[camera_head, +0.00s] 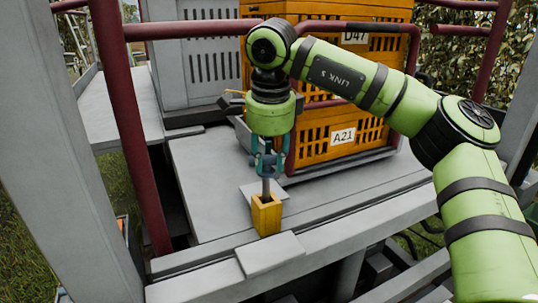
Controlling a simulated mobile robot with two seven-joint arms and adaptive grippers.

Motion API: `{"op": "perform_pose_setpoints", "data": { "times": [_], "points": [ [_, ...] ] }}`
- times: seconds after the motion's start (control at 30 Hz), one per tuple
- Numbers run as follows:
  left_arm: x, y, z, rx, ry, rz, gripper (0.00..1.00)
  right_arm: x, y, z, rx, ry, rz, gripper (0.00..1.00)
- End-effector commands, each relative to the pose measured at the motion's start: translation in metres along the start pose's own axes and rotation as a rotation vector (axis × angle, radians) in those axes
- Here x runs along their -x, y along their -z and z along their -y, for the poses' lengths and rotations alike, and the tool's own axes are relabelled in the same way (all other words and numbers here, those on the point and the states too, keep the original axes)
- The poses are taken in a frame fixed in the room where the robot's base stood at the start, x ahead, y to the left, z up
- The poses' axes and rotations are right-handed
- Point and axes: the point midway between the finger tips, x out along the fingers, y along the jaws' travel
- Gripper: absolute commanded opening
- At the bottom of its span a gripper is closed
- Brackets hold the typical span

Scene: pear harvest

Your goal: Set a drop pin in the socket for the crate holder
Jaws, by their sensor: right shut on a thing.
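My right gripper (268,162) points straight down, its fingers shut on the upper part of a grey drop pin (266,187). The pin is upright, and its lower end meets the top of a yellow square socket (266,216). I cannot tell how deep the pin sits in it. The socket stands near the front edge of the grey platform. Orange slatted crates, the lower one labelled A21 (343,136), stand stacked behind the gripper. My left gripper is not in view.
Dark red rails (128,115) rise at the left and run behind my arm. A grey slotted cabinet (207,60) stands at the back left. A flat grey plate (270,254) lies in front of the socket. The platform (205,185) left of the socket is clear.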

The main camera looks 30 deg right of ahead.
Motion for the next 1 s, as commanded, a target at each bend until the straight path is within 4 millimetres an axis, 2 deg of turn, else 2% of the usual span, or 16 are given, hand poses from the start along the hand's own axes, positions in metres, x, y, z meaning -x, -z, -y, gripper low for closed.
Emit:
{"op": "perform_pose_setpoints", "data": {
  "times": [0.1,0.6,1.0],
  "points": [
    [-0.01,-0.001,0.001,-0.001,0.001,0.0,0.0,-0.011,0.0,-0.002,-0.001,0.001,0.001,0.0],
    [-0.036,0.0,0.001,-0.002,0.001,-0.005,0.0,-0.045,0.0,-0.009,0.001,0.0,0.001,0.0],
    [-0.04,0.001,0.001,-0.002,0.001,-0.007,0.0,-0.051,0.0,-0.01,0.001,0.0,0.0,0.0]
  ]
}}
